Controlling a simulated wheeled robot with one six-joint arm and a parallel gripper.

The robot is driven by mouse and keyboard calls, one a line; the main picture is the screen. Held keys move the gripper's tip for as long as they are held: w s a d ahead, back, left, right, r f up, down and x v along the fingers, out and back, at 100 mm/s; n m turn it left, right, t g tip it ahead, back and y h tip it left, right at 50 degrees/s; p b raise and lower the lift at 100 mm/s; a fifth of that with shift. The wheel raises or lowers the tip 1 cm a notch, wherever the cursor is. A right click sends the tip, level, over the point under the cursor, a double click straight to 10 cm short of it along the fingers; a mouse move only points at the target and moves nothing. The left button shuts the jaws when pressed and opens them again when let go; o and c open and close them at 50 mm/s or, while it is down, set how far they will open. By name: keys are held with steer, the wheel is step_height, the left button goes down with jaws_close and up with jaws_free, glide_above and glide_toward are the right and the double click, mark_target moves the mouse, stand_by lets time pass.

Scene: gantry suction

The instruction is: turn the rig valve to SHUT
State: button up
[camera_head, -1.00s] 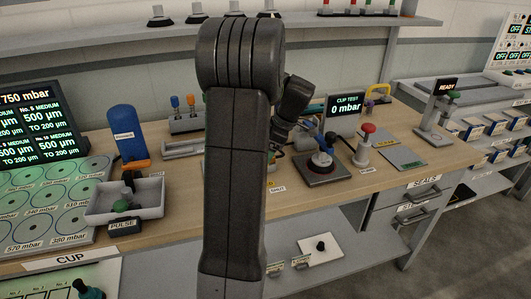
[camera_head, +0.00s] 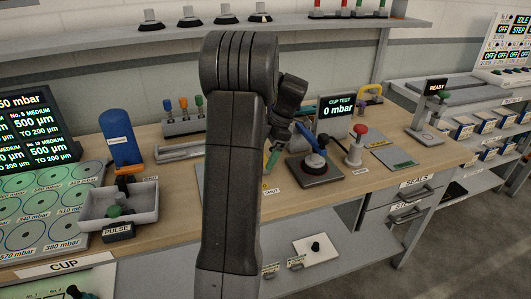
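A label reading SHUT (camera_head: 271,190) is on the bench front, just right of my forearm. A teal-green handle-like part (camera_head: 272,159) shows above it, beside the arm; I cannot tell if it is the valve lever. The valve body is hidden behind my arm. My wrist (camera_head: 290,92) bends down over this spot from the right side of the forearm. My gripper's fingers are hidden or too dark to make out, so I cannot tell whether they are open or touch anything.
Right of the wrist stand a dark square plate with a suction cup (camera_head: 316,163), a red-knobbed post (camera_head: 358,146) and a CUP TEST display (camera_head: 336,107) reading 0 mbar. A grey tray (camera_head: 140,205) and blue canister (camera_head: 120,138) stand left. The bench front edge is close.

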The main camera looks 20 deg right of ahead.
steer(key=o, duration=1.3)
steer(key=shift+o, duration=0.2)
steer(key=v, duration=1.4)
steer(key=shift+p, duration=0.35)
steer(key=shift+f, duration=0.15)
steer(key=x, duration=1.4)
steer(key=shift+b, duration=0.35)
steer(key=shift+r, duration=0.2)
